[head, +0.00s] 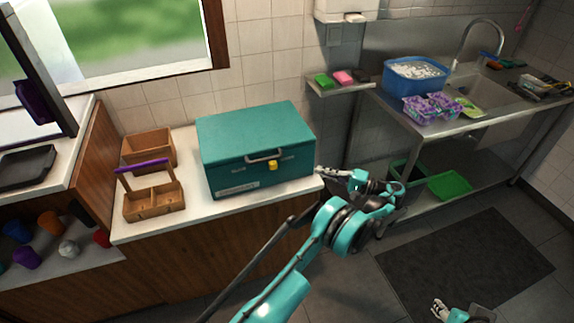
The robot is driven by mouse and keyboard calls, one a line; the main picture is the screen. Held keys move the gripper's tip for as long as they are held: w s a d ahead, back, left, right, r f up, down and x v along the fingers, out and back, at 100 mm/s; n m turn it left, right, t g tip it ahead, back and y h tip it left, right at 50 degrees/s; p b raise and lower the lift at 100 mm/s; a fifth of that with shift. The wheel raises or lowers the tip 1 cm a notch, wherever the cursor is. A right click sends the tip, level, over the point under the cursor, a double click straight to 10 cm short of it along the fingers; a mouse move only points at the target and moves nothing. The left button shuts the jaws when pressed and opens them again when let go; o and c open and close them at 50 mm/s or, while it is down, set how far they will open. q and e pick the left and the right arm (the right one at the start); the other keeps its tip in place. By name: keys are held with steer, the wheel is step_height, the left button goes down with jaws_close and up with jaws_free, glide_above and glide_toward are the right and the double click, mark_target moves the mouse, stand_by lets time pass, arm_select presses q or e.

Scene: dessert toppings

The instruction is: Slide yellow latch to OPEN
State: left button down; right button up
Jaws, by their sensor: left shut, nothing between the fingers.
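A teal box (253,132) with a closed lid stands on the white counter. A small yellow latch (272,165) sits on its front face, just below a grey handle (264,155). My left gripper (321,171) is shut and empty at the right end of the box front, to the right of the latch and apart from it. Its fingertips point left toward the box corner; I cannot tell whether they touch the box. My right gripper (438,309) shows only partly at the bottom edge, far from the box, and its finger opening is unclear.
Wooden caddies, one with a purple handle (143,165), stand left of the box. A metal sink counter (450,127) with a blue tub (414,80) is at the right. A small shelf (340,88) with coloured sponges hangs behind. A dark mat (470,265) covers the floor.

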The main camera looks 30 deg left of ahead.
arm_select(q)
steer(key=shift+a+f, duration=0.1)
stand_by(0.3)
steer(key=b, duration=0.2)
glide_toward(273, 165)
steer(key=w+a+f, duration=0.1)
steer(key=w+a, duration=0.2)
steer(key=w, duration=0.2)
steer(key=shift+s+a+f+b, duration=0.15)
steer(key=shift+s+a+b, duration=0.75)
steer(key=shift+a, duration=0.3)
steer(key=shift+s+a, duration=0.35)
steer(key=shift+s, duration=0.1)
steer(key=s+a, duration=0.2)
steer(key=s+a+b, duration=0.1)
steer(key=s+a, duration=0.1)
steer(key=s, duration=0.1)
steer(key=shift+a, duration=0.1)
steer(key=shift+w, duration=0.1)
